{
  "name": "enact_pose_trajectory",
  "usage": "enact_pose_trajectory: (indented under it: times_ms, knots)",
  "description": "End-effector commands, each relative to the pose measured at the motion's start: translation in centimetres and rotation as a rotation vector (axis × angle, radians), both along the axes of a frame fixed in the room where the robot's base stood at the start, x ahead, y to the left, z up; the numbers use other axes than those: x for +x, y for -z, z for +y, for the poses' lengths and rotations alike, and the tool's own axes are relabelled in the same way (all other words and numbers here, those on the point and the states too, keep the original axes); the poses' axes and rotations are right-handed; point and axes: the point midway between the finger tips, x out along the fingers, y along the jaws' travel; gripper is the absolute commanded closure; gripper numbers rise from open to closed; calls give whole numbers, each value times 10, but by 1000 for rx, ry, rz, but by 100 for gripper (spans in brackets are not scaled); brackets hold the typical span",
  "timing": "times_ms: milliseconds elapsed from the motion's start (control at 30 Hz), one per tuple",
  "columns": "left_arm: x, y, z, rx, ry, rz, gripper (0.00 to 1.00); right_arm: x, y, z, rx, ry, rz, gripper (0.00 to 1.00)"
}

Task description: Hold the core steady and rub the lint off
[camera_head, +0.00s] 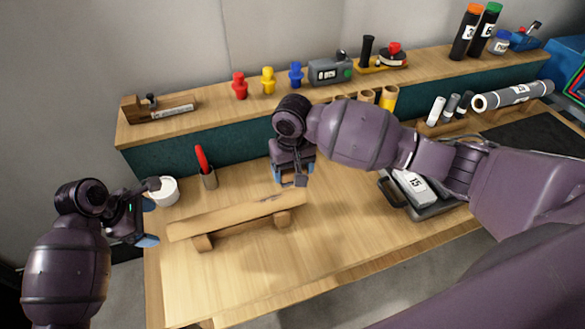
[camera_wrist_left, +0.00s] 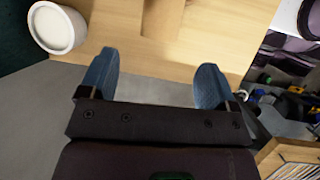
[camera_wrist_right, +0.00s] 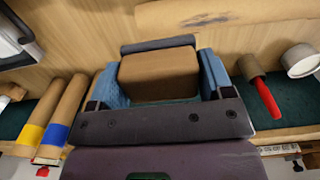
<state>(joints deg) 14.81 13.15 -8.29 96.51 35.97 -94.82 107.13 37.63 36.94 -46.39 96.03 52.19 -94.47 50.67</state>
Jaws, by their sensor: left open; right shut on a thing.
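The core (camera_head: 225,218) is a long tan tube lying on two wooden cradles on the bench. A grey smudge of lint shows on it in the right wrist view (camera_wrist_right: 205,20). My left gripper (camera_head: 150,212) is open and empty, off the core's left end; the left wrist view (camera_wrist_left: 155,78) shows bare bench beyond its fingers. My right gripper (camera_head: 289,180) is above and behind the core's right end. It is shut on a brown block (camera_wrist_right: 160,76) with a dark grey pad along one side. The block and the core look apart.
A white round tub (camera_head: 164,192) and a small holder (camera_head: 209,180) with a red-handled tool stand behind the core. A grey tray (camera_head: 436,207) with a device marked 15 lies to the right. A raised shelf (camera_head: 205,122) runs along the back. The bench front is clear.

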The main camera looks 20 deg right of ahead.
Motion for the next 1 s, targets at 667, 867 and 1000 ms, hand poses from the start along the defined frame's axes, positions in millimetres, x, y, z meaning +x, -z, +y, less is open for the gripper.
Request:
enact_pose_trajectory:
  times_ms: [667,867,1000]
  knots:
    - [9,67,-28,0,0,0,17,0,0,0,0,0,0,45]
    - [9,73,-31,0,1,0,17,0,0,0,0,0,0,45]
    - [9,74,-31,0,1,-1,17,0,0,0,0,0,0,45]
